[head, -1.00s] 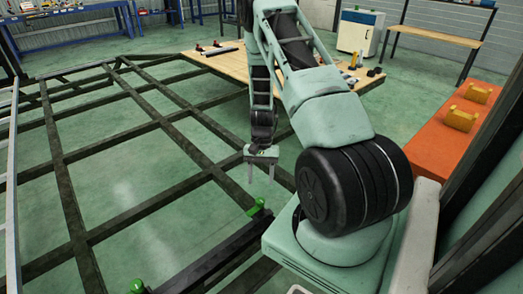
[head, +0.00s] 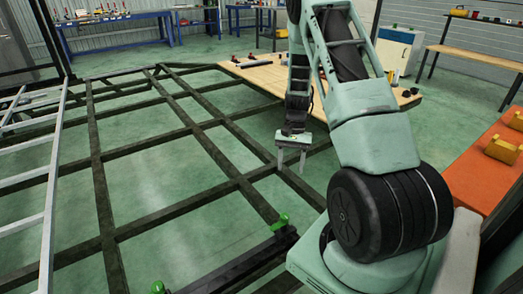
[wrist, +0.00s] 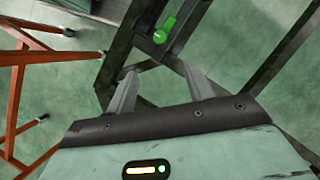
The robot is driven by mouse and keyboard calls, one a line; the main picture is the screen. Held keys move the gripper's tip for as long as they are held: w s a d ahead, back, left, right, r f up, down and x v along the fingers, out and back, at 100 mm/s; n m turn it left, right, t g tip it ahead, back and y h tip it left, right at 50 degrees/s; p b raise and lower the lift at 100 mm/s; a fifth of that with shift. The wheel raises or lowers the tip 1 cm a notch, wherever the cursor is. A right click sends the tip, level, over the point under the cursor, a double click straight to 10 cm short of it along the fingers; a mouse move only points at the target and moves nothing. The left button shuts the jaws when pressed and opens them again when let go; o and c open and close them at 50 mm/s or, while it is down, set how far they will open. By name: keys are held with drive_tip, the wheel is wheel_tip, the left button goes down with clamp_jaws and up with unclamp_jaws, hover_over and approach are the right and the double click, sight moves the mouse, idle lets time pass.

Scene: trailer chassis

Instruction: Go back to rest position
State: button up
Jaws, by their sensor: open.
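My gripper (head: 291,160) hangs pointing down from my green arm, above the dark trailer chassis (head: 190,128) in the head view. Its two fingers are apart with nothing between them. In the wrist view my gripper (wrist: 158,85) shows both grey fingers spread over the chassis frame. A green clamp-like part (wrist: 163,30) on a dark beam lies beyond the fingertips, apart from them. My arm is bent, with its forearm hanging down.
A wooden tabletop (head: 262,76) with small tools stands behind my arm. An orange surface with yellow parts (head: 502,150) is at right. A silver ladder-like frame (head: 50,205) is at left. Orange legs (wrist: 18,90) show in the wrist view. Blue workbenches (head: 120,30) line the back.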

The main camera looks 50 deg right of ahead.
drive_tip(key=w+a+r+n+h+p, duration=0.1)
drive_tip(key=a+r+n+p, duration=0.15)
drive_tip(key=a+r, duration=0.5)
drive_tip(key=w+a+r+n+p, duration=0.15)
drive_tip(key=a+r+n, duration=0.3)
drive_tip(key=a, duration=0.65)
drive_tip(key=w+a+r+n+h+p, duration=0.1)
drive_tip(key=a+r+n+p, duration=0.1)
drive_tip(key=a+r, duration=0.6)
drive_tip(key=s+a+r+n+t+p, duration=0.1)
drive_tip(key=s+a+r+n+p, duration=0.2)
drive_tip(key=s+a+r+n, duration=0.2)
drive_tip(key=s+a+r+n+t+h+p, duration=0.1)
drive_tip(key=s+a+r+n+p, duration=0.2)
drive_tip(key=s+a, duration=0.9)
wheel_tip(320, 180, up, 3)
drive_tip(key=shift+s+f+n, duration=0.1)
drive_tip(key=shift+s+n, duration=0.7)
drive_tip(key=shift+n, duration=0.4)
